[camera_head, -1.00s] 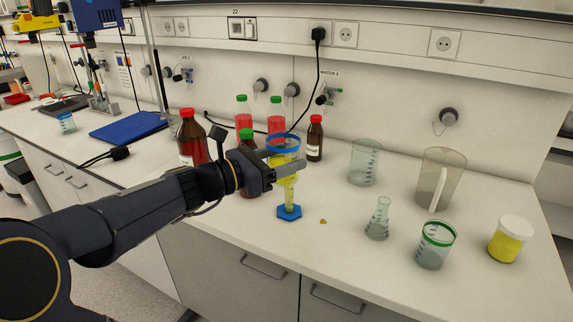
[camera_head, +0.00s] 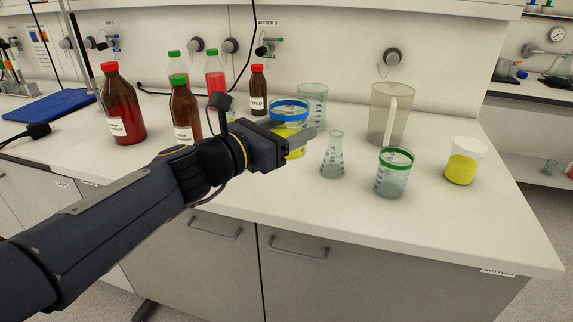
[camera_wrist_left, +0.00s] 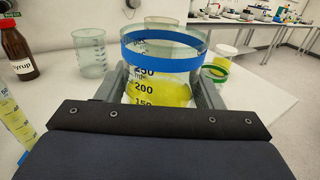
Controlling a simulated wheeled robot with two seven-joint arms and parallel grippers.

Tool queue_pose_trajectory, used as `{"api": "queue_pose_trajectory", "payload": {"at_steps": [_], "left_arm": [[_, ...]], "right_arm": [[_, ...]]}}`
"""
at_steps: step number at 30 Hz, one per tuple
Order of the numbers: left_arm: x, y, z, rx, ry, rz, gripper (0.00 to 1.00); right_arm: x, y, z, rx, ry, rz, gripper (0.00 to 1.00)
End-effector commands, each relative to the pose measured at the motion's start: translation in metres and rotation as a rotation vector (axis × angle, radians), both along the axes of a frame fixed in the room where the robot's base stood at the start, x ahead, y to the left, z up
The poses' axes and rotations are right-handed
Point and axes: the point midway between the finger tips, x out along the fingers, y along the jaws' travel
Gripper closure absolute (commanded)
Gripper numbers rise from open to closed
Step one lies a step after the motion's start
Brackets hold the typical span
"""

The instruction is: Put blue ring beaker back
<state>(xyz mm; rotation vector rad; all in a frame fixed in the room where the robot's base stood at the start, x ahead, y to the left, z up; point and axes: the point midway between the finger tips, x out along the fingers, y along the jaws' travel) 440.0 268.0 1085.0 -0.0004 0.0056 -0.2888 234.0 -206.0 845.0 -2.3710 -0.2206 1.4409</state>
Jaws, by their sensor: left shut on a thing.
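The blue ring beaker (camera_head: 289,109) is clear glass with a blue band near its rim and yellow liquid inside. My left gripper (camera_head: 306,141) is shut on it, with a finger on each side. In the left wrist view the beaker (camera_wrist_left: 158,88) is upright between the fingers, its markings facing me. It is left of the conical flask (camera_head: 333,158) and in front of an empty clear beaker (camera_head: 313,98). I cannot tell whether its base touches the bench. My right gripper is not in view.
The green-ringed beaker (camera_head: 393,178), pitcher (camera_head: 380,112) and yellow-filled jar (camera_head: 463,165) stand to the right. A brown bottle (camera_head: 258,92) and several red- and green-capped bottles stand to the left. A measuring cylinder (camera_wrist_left: 14,122) is close on the left. The front right bench is clear.

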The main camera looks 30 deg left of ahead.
Motion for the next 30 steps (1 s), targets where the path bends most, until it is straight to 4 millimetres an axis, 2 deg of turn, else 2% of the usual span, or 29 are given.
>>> {"api": "queue_pose_trajectory", "payload": {"at_steps": [1,6,12,20,23,27,30], "left_arm": [[0.012,0.008,-0.011,-0.004,0.004,0.002,0.69],[0.046,0.028,-0.027,-0.004,0.002,0.0,0.69],[0.07,0.043,-0.061,-0.003,0.001,-0.001,0.69],[0.083,0.051,-0.077,-0.001,-0.002,-0.001,0.69],[0.089,0.055,-0.09,-0.001,0.0,-0.001,0.69],[0.088,0.054,-0.11,0.0,0.0,-0.001,0.69],[0.088,0.054,-0.113,0.0,-0.002,-0.001,0.69]], "right_arm": [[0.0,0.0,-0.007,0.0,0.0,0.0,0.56],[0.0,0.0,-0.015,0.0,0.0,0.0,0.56],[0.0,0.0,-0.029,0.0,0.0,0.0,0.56],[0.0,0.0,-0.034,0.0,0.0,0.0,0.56],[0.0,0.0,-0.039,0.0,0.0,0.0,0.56],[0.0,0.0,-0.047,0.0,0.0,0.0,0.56],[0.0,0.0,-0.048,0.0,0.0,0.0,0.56]]}}
